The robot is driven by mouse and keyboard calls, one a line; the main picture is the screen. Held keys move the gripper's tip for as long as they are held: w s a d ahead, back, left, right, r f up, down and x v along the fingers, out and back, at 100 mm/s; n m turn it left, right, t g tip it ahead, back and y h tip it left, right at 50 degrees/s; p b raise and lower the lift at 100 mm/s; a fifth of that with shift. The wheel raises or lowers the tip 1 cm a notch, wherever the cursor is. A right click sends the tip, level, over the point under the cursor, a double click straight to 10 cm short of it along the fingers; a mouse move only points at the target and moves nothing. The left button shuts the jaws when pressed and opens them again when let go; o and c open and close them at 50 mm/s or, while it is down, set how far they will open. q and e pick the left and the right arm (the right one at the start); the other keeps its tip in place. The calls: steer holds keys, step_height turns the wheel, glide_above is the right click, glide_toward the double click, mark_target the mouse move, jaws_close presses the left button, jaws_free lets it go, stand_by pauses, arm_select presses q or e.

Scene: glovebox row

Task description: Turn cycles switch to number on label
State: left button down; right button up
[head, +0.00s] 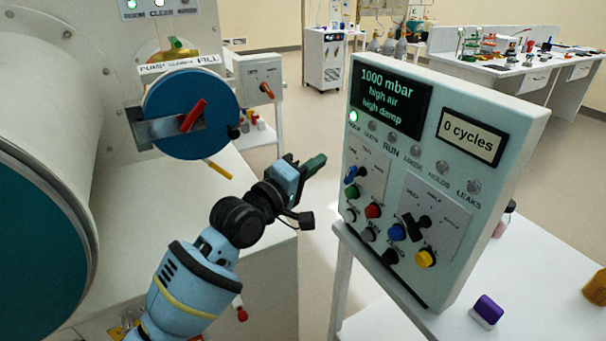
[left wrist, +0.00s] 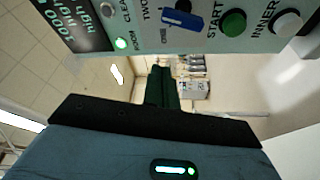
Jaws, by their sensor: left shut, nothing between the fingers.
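The control panel (head: 385,150) stands upright, with a lit screen reading 1000 mbar, high air, high damp. Its label (head: 470,137) reads 0 cycles. A blue-handled switch (head: 351,174) is at the panel's left side; it also shows in the left wrist view (left wrist: 183,19), where TWO is readable beside it. I cannot tell which mark its handle points at. A black-handled switch (head: 412,228) sits to its right. My left gripper (head: 317,164) is shut and empty, left of the panel and apart from the blue switch. Its dark green fingers (left wrist: 159,88) show in the left wrist view.
A blue round hatch (head: 190,90) is left of my gripper. A purple block (head: 487,309) lies on the white table (head: 455,318).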

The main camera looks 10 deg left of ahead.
mark_target(350, 175)
arm_select(q)
steer(key=d, duration=0.2)
steer(key=d+f+p, duration=0.1)
steer(key=d, duration=0.1)
steer(key=shift+d, duration=0.2)
arm_select(e)
steer(key=shift+w+r, duration=0.7)
steer(key=shift+r, duration=0.05)
steer(key=shift+s+d+f, duration=0.1)
steer(key=shift+s+f, duration=0.05)
steer(key=shift+s, duration=0.05)
arm_select(q)
steer(key=shift+s+d+m, duration=0.15)
steer(key=shift+s+m, duration=0.05)
steer(key=shift+m, duration=0.2)
arm_select(e)
steer(key=shift+s+f, duration=0.1)
steer(key=shift+s, duration=0.1)
